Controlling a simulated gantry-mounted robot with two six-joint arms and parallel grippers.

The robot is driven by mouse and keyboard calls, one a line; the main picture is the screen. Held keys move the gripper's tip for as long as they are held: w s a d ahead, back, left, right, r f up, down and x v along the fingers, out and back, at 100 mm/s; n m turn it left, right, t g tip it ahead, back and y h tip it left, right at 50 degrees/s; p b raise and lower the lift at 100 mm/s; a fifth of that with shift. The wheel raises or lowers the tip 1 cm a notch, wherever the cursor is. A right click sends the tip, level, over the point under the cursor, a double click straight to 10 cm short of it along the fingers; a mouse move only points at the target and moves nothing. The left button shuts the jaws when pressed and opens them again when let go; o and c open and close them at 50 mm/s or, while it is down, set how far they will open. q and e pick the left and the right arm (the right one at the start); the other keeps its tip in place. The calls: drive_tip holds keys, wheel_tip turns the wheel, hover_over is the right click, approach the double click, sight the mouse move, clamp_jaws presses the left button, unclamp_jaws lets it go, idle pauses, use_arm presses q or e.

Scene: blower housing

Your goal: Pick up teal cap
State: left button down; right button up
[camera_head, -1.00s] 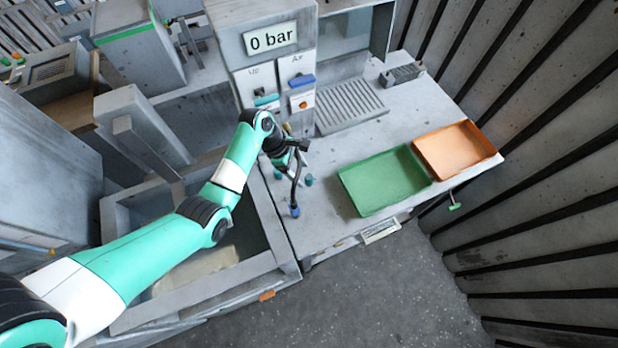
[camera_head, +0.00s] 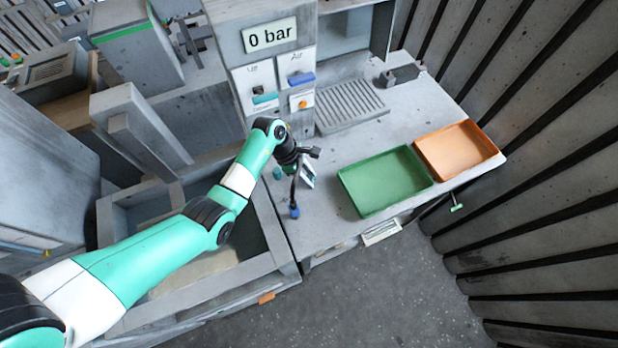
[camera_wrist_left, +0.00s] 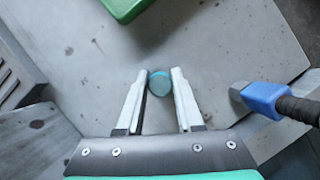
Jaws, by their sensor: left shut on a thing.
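A round teal cap (camera_wrist_left: 160,84) sits between the fingertips of my left gripper (camera_wrist_left: 162,76) in the left wrist view. The gripper is shut on it, with a finger at each side. In the head view the left gripper (camera_head: 308,181) is low over the bench, left of the green tray, and hides this cap. A second teal piece (camera_head: 278,172) stands on the bench just left of the gripper. My right gripper is not in view.
A dark hose with a blue end (camera_head: 295,211) is close to the gripper; its blue end (camera_wrist_left: 262,97) also shows in the wrist view. A green tray (camera_head: 385,181) and an orange tray (camera_head: 456,150) stand to the right. A ribbed grate (camera_head: 350,104) lies behind.

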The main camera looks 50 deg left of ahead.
sight(311, 179)
use_arm(q)
drive_tip(key=shift+r, duration=0.1)
drive_tip(key=shift+r+p, duration=0.3)
drive_tip(key=shift+r, duration=0.25)
drive_tip(key=shift+s+d+r+p, duration=0.1)
drive_tip(key=shift+d+r+p, duration=0.2)
drive_tip(key=shift+r, duration=0.35)
drive_tip(key=shift+d+r+p, duration=0.15)
drive_tip(key=shift+r+p, duration=0.1)
drive_tip(key=shift+r, duration=0.35)
drive_tip(key=s+d+p, duration=0.1)
drive_tip(key=d, duration=0.4)
drive_tip(key=s+d, duration=0.2)
drive_tip(key=d, duration=0.3)
drive_tip(key=s+d+p, duration=0.1)
drive_tip(key=s+d, duration=0.1)
drive_tip(key=d, duration=0.3)
drive_tip(key=shift+s+d+f+p, duration=0.1)
drive_tip(key=shift+s+d+p, duration=0.1)
drive_tip(key=shift+d+p, duration=0.1)
drive_tip(key=shift+s+d, duration=0.1)
drive_tip(key=shift+d, duration=0.2)
